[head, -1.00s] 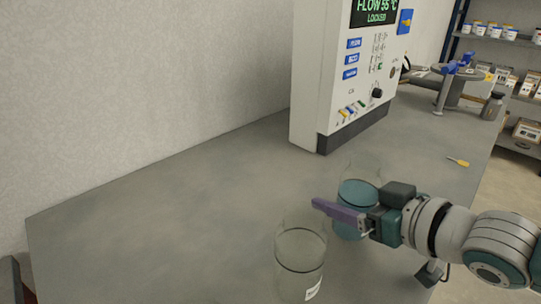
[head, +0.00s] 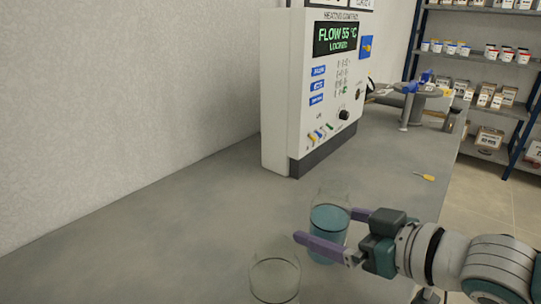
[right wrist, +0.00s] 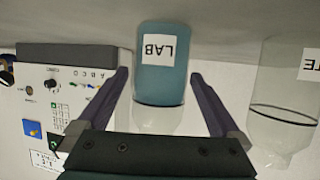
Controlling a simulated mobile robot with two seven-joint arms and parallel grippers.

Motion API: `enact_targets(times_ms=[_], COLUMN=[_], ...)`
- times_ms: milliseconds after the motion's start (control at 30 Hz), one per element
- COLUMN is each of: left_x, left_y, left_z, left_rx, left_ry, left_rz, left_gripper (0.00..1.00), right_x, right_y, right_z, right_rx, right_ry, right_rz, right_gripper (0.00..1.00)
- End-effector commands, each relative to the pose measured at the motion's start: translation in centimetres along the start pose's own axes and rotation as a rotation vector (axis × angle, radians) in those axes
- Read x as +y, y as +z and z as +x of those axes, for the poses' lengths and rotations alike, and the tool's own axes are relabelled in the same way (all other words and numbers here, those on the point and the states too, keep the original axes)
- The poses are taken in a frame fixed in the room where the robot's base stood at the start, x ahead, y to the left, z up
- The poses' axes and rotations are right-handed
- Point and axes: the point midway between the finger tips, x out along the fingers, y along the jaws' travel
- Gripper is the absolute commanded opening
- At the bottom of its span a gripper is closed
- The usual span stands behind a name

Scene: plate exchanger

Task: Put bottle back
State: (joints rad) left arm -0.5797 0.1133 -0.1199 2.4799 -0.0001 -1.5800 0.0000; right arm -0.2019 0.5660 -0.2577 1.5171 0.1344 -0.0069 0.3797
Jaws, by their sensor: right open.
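A clear glass vessel with teal liquid (head: 327,222) stands upright on the grey bench; in the right wrist view it carries a "LAB" label (right wrist: 165,49). My right gripper (head: 325,225) is open, with its purple fingers on either side of this vessel. In the right wrist view the vessel shows between the fingers (right wrist: 159,75), apparently without contact. A clear vessel (head: 274,278) stands nearer; its label, ending in "TE", shows in the right wrist view (right wrist: 311,64). A small grey bottle (head: 450,121) stands at the bench's far right. My left gripper is not in view.
The white heating control box (head: 325,85) reads "FLOW 55 °C LOCKED" and stands behind the vessels. A yellow-handled tool (head: 424,177) lies near the bench's right edge. A grey round stand (head: 415,95) is farther back. The left part of the bench (head: 170,225) is clear.

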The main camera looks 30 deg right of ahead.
Motion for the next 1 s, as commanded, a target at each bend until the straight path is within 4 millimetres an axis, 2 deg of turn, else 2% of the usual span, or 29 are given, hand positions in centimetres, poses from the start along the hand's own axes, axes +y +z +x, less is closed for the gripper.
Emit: enact_targets(times_ms=[100,300,467,600,667,833,1000], left_x=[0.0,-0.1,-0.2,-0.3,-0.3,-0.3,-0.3], left_y=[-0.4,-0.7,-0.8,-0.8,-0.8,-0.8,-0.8], left_z=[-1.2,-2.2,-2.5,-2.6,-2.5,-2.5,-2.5], left_rx=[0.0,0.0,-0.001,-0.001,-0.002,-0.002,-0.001], left_ry=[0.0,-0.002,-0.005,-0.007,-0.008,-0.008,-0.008], left_rz=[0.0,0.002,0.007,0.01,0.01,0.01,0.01], left_gripper=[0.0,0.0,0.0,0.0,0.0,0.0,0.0], right_x=[-0.1,0.0,0.0,-0.4,-1.0,-4.5,-8.0], right_y=[-0.2,-0.2,-0.1,0.1,0.4,1.7,2.4], right_z=[-2.9,-6.6,-8.3,-8.8,-8.7,-9.0,-12.1], right_rx=[-0.004,-0.003,-0.001,-0.019,-0.055,-0.276,-0.557], right_ry=[-0.001,0.0,-0.001,0.006,0.016,0.059,0.078], right_rz=[0.0,0.0,0.001,0.001,0.002,0.001,-0.003], right_gripper=[1.0,1.0,1.0,1.0,1.0,1.0,1.0])
